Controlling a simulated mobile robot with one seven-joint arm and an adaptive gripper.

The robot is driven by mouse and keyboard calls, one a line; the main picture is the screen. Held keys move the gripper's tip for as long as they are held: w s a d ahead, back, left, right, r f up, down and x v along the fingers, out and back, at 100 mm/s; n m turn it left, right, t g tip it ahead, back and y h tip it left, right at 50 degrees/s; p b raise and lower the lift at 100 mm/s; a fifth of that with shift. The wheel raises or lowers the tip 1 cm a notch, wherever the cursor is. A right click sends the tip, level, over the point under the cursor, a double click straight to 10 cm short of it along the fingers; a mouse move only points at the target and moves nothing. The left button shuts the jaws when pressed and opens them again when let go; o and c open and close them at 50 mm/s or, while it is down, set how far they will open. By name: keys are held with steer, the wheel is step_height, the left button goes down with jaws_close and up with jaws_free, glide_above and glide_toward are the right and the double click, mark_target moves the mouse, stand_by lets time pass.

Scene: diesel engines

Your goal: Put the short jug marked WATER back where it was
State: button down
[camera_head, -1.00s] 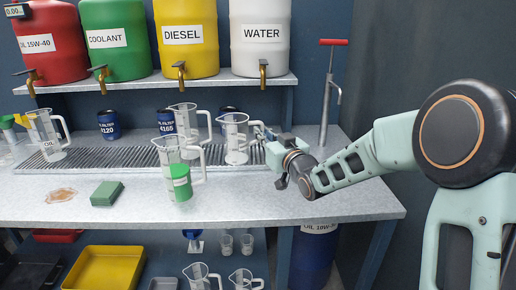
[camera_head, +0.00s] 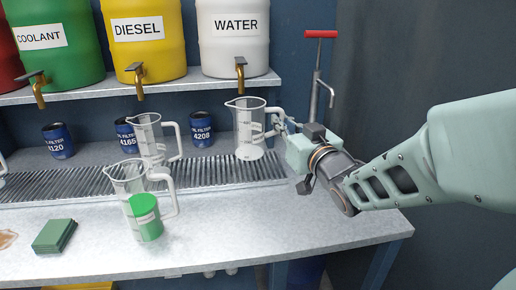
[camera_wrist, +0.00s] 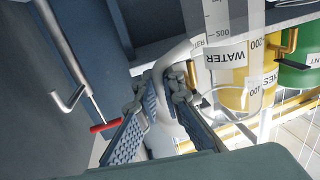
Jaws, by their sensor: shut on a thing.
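The short clear jug marked WATER (camera_head: 249,138) is below the white WATER drum's tap, at the right end of the grating. Its label reads WATER in the wrist view (camera_wrist: 225,55). It looks upright and I see no liquid in it. I cannot tell whether its base touches the grating. My gripper (camera_head: 284,128) is shut on its handle from the right; the two pads close around the handle in the wrist view (camera_wrist: 166,98).
Oil filters (camera_head: 201,130) stand behind. A red-handled pump (camera_head: 320,70) stands at right. The right front bench is clear.

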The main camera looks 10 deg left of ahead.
steer(key=shift+w+a+f+b, duration=0.65)
steer(key=shift+w+f+b, duration=0.3)
steer(key=shift+w+f, duration=1.2)
steer(key=shift+w+a+f+b, duration=0.7)
steer(key=shift+w+f+b, duration=0.25)
steer(key=shift+w+f, duration=1.2)
steer(key=shift+w+a+f+b, duration=0.65)
steer(key=shift+w+f+b, duration=0.3)
steer(key=shift+w+f, duration=1.2)
steer(key=shift+f+b, duration=0.2)
steer(key=shift+b, duration=0.1)
steer(key=c, duration=2.1)
jaws_free()
steer(key=shift+r, duration=0.15)
steer(key=shift+r+p, duration=0.2)
steer(key=shift+p, duration=0.25)
steer(key=v, duration=1.2)
steer(key=shift+f, duration=0.15)
